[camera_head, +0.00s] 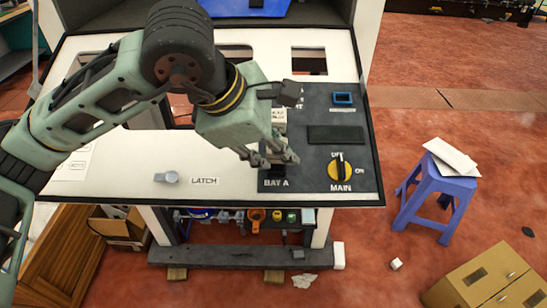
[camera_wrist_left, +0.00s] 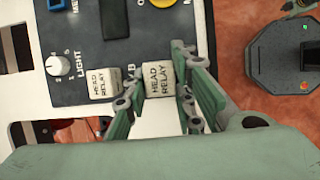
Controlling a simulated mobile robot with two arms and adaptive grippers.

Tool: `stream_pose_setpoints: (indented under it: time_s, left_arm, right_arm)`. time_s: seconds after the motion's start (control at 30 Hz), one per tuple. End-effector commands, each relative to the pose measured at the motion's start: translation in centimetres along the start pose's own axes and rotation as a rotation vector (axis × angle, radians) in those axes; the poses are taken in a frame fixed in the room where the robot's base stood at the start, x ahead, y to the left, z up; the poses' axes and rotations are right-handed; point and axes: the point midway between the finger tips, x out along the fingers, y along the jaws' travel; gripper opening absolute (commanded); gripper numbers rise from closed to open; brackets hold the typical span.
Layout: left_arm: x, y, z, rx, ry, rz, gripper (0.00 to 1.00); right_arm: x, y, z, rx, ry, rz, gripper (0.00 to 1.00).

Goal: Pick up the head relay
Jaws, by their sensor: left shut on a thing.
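A cream block marked HEAD RELAY (camera_wrist_left: 158,79) sits between the fingers of my left gripper (camera_wrist_left: 157,88) in the left wrist view. The gripper is shut on it. A second cream piece with the same lettering (camera_wrist_left: 103,83) lies just left of the fingers on the dark panel; I cannot tell if it is a block or a label. In the head view my left gripper (camera_head: 274,156) points down over the panel near the BAY A label (camera_head: 273,183) and hides much of that spot. A cream piece (camera_head: 279,119) shows just behind it. My right gripper is not in view.
The dark panel carries a yellow MAIN switch (camera_head: 341,170) and a dark rectangular plate (camera_head: 335,135). A grey LATCH knob (camera_head: 169,177) is on the white worktop (camera_head: 130,190). A blue stool (camera_head: 437,195) and a cardboard box (camera_head: 485,280) stand on the floor at right.

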Motion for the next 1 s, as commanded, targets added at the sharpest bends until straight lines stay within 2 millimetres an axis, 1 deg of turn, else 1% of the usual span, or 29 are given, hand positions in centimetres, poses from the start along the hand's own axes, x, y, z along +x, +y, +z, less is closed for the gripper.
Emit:
stream_pose_setpoints:
  time_s: [0.03,0.07,0.3,0.5,0.6,0.7,0.83,1.0]
  left_arm:
    - [-0.6,0.4,0.3,0.001,-0.002,0.006,0.00]
    - [-1.1,0.6,0.6,0.002,-0.003,0.007,0.00]
    - [-2.4,0.1,6.9,0.007,-0.002,0.003,0.00]
    - [-3.5,-0.1,11.2,0.004,0.000,0.002,0.00]
    - [-3.9,-0.1,12.5,0.002,0.000,0.001,0.00]
    - [-4.1,-0.1,13.4,0.001,0.000,0.000,0.00]
    - [-4.2,-0.2,13.8,0.000,0.001,0.000,0.00]
    - [-4.2,-0.1,13.8,0.000,0.001,0.000,0.00]
  right_arm:
    - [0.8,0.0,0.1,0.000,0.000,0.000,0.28]
    - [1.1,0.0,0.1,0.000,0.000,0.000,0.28]
    - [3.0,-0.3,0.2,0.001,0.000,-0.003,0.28]
    - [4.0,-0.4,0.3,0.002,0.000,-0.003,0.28]
    - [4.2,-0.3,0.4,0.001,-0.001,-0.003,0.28]
    - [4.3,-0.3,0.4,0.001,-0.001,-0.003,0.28]
    - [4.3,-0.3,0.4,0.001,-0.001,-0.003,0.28]
    - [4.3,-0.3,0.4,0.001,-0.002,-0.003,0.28]
